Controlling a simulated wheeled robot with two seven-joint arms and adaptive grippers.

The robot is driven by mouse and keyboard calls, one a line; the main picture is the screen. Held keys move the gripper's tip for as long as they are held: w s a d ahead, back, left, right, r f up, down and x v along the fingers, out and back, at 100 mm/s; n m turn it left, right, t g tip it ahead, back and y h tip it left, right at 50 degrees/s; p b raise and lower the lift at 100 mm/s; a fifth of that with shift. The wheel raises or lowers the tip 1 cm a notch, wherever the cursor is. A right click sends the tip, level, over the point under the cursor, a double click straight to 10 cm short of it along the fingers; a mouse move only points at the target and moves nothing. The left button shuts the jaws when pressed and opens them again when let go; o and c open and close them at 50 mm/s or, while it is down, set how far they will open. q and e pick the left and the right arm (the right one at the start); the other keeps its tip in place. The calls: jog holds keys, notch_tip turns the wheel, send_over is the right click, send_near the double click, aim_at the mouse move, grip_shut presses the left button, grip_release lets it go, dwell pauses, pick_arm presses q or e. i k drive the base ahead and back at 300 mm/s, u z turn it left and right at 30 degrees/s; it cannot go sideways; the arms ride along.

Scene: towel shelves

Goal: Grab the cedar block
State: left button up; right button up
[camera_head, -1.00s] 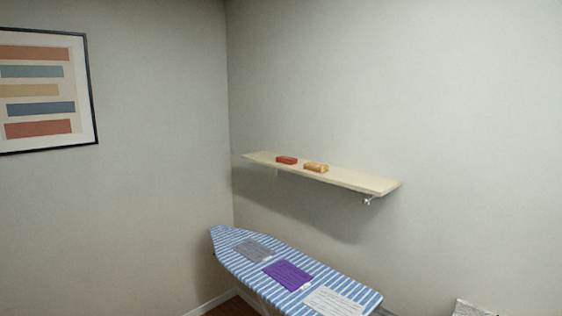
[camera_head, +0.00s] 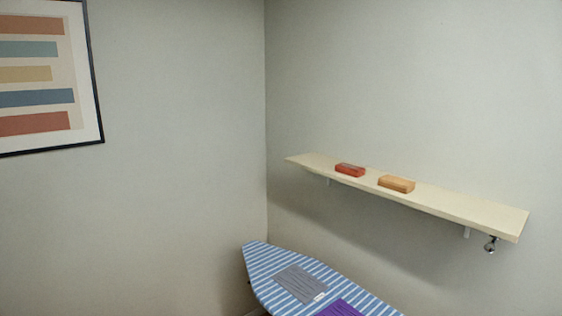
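Two small blocks lie on a pale wall shelf (camera_head: 455,206). One is a light orange-brown, wood-coloured block (camera_head: 397,184), which looks like the cedar block. The other is a red block (camera_head: 350,170) to its left, with a gap between them. Both lie flat near the left and middle part of the shelf. Neither of my grippers shows in the head view.
Below the shelf stands an ironing board (camera_head: 262,262) with a blue-and-white striped cover. A grey folded cloth (camera_head: 300,283) and a purple cloth (camera_head: 338,308) lie on it. A framed striped picture (camera_head: 45,80) hangs on the left wall. The shelf's right part is bare.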

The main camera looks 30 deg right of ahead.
aim_at(355, 171)
jog(key=z, duration=0.05)
jog(key=i, duration=1.4)
jog(key=z, duration=0.4)
